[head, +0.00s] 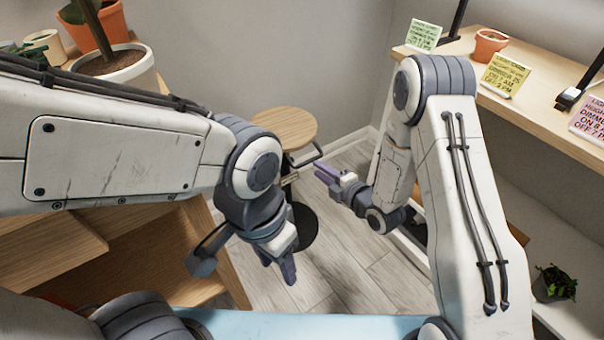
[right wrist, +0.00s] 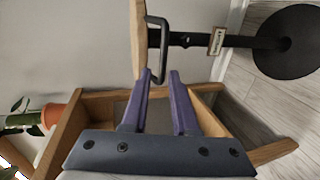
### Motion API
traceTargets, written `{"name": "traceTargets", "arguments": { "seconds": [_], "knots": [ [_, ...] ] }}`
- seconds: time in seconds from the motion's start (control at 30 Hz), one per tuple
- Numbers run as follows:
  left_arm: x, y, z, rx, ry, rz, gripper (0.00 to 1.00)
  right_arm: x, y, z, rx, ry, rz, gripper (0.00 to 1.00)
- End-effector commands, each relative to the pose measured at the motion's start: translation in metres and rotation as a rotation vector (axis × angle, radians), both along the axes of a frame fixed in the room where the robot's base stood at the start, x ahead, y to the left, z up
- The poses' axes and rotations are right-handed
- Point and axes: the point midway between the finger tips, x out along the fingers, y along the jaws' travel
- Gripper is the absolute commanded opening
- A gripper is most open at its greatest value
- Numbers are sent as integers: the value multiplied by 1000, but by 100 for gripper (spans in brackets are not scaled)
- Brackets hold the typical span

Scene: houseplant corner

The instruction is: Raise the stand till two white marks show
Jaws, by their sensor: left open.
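The stand has a round wooden top (head: 285,127), a dark pole and a round black base (head: 301,232). The right wrist view shows it sideways, with the top (right wrist: 138,40) left and the base (right wrist: 288,42) right. A black loop handle (right wrist: 163,48) sits under the top. A small pale label (right wrist: 217,41) is on the pole (right wrist: 247,42); I cannot make out clear white marks there. My right gripper (head: 324,173) is open, its purple fingertips (right wrist: 160,76) close to the handle's end; contact is unclear. My left gripper (head: 279,270) is open and empty, nearer me.
A wooden shelf (head: 540,65) at the right holds note cards and a small terracotta pot (head: 490,44). A large potted plant (head: 112,68) stands at the left above wooden furniture (head: 150,270). Grey floor (head: 365,275) is clear between them.

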Motion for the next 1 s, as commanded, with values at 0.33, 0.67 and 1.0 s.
{"name": "traceTargets", "arguments": {
  "seconds": [0.33, 0.67, 1.0],
  "knots": [
    [0, 0, -15, -1, -1, 0, 50, 24, 16, -16, 1, -65, 12, 27],
    [0, 0, -29, -1, -1, 0, 50, 70, 48, -28, 2, -60, 10, 27],
    [0, 0, -31, -1, -1, 0, 50, 83, 57, -30, 2, -58, 8, 27]
  ]
}}
